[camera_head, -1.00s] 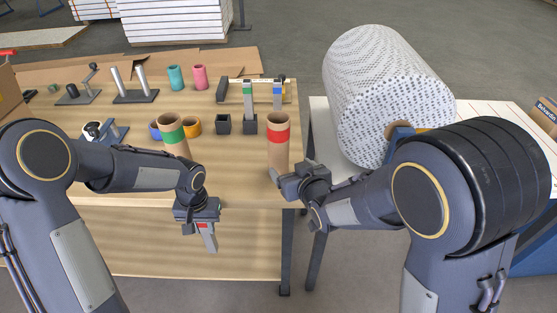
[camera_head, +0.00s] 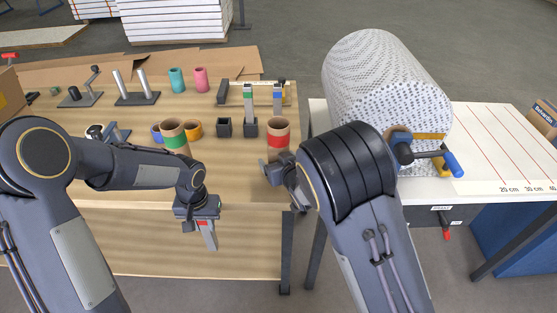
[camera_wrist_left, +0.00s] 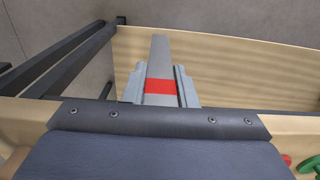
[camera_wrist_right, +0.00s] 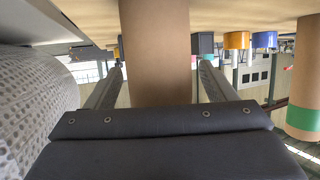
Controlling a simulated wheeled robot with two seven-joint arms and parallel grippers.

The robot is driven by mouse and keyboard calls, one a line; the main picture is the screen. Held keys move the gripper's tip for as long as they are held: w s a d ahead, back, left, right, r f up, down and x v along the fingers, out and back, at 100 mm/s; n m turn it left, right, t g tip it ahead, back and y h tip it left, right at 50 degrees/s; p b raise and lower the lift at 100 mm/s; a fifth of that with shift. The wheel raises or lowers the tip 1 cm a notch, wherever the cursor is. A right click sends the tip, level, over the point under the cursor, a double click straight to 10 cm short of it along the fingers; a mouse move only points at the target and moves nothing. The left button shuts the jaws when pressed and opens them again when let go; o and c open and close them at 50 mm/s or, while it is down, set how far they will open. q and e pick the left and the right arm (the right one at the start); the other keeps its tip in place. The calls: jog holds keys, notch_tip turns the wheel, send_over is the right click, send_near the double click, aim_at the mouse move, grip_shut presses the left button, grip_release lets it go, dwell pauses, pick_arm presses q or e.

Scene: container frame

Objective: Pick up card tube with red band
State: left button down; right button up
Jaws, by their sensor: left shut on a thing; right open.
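The card tube with red band (camera_head: 278,152) stands upright near the table's front right corner. In the right wrist view its brown wall (camera_wrist_right: 155,50) rises between the two fingers of my right gripper (camera_wrist_right: 161,75). A gap shows on each side, so the jaws are open around it; its red band is not in that view. In the head view my right gripper (camera_head: 283,172) is low beside the tube, partly hidden by my arm. My left gripper (camera_head: 205,218) is shut on a grey bar with a red band (camera_wrist_left: 160,60), held in front of the table edge.
A card tube with green band (camera_head: 174,138) stands to the left. Behind are an orange ring (camera_head: 193,129), a dark square cup (camera_head: 223,126) and a stand with grey bars (camera_head: 250,122). A large bubble-wrap roll (camera_head: 385,85) lies on the white table (camera_head: 500,150) at right.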

jog(key=shift+c, duration=0.5)
jog(key=c, duration=1.2)
jog(key=shift+o, duration=0.2)
jog(key=shift+r, duration=0.15)
